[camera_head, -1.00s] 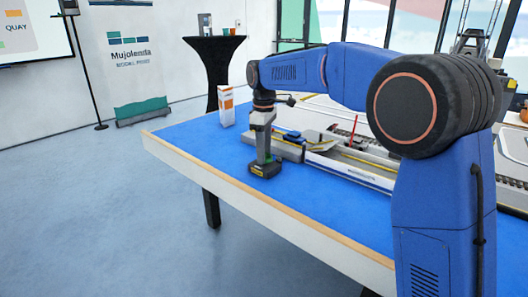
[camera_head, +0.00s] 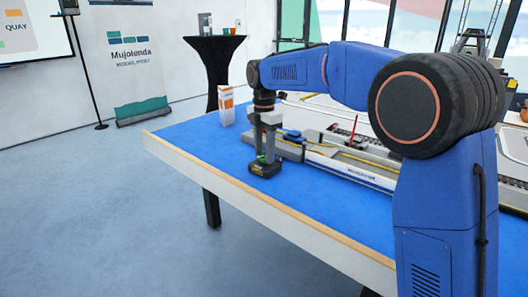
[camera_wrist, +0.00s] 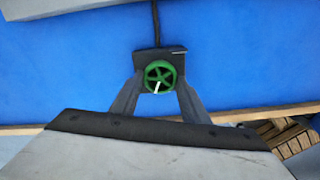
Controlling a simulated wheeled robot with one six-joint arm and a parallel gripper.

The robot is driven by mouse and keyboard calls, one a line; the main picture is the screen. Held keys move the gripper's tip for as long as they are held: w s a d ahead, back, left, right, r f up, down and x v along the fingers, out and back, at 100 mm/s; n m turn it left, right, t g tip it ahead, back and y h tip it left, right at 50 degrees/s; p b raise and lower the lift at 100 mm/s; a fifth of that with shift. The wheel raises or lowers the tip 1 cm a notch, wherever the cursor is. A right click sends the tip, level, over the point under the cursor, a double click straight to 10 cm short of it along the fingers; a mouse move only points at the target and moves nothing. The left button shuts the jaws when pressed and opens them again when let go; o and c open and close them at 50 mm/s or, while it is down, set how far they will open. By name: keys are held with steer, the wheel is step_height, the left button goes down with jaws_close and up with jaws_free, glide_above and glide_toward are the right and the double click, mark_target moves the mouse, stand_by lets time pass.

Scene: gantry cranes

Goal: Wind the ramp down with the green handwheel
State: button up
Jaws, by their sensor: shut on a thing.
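The green handwheel (camera_wrist: 159,74) shows in the wrist view, with spokes and a white mark toward its lower edge. It sits on a small dark box (camera_head: 265,170) on the blue table. My gripper (camera_wrist: 160,82) points down over it, one finger on each side of the wheel, shut on it. In the head view my gripper (camera_head: 266,156) hides most of the wheel. The ramp (camera_head: 322,149) is small at the end of the long grey track unit (camera_head: 350,166), right of the box. It looks nearly flat, but its exact angle is hard to tell.
A white and orange carton (camera_head: 227,106) stands behind my gripper on the left. A small red post (camera_head: 354,129) rises by the track. The table's wooden edge (camera_head: 240,202) runs in front; blue tabletop left of the box is clear.

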mark_target(264, 156)
steer(key=n, duration=0.4)
steer(key=shift+n, duration=0.4)
stand_by(0.4)
steer(key=o, duration=1.1)
steer(key=shift+c, duration=0.2)
steer(key=shift+r, duration=0.1)
step_height(264, 156, up, 17)
steer(key=shift+r, duration=0.15)
